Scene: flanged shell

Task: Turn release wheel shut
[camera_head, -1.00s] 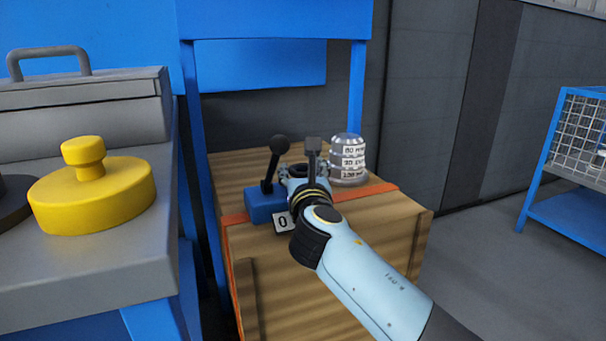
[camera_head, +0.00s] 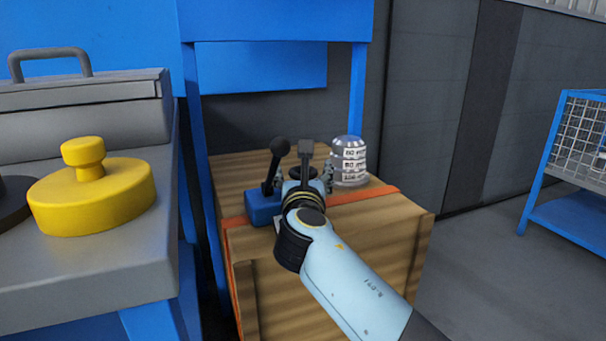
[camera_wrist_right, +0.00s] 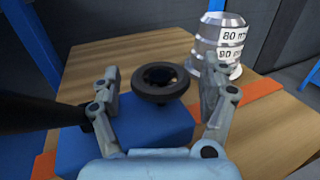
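The release wheel, a dark ring with a hollow hub (camera_wrist_right: 160,82), sits on top of a blue block (camera_wrist_right: 130,135) in the right wrist view. My right gripper (camera_wrist_right: 160,98) is open, with one finger on each side of the wheel and a visible gap to it on both sides. In the head view the wheel (camera_head: 303,170) is partly hidden behind my right gripper (camera_head: 304,180). The blue block (camera_head: 263,207) also carries a black ball-topped lever (camera_head: 279,150), left of the wheel. My left gripper is not in view.
A ribbed silver dome with number labels (camera_head: 348,160) stands close right of the gripper on the wooden crate (camera_head: 390,225). An orange strap (camera_head: 362,194) crosses the crate. A yellow flanged piece (camera_head: 95,195) rests on the grey bench (camera_head: 110,255) at left.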

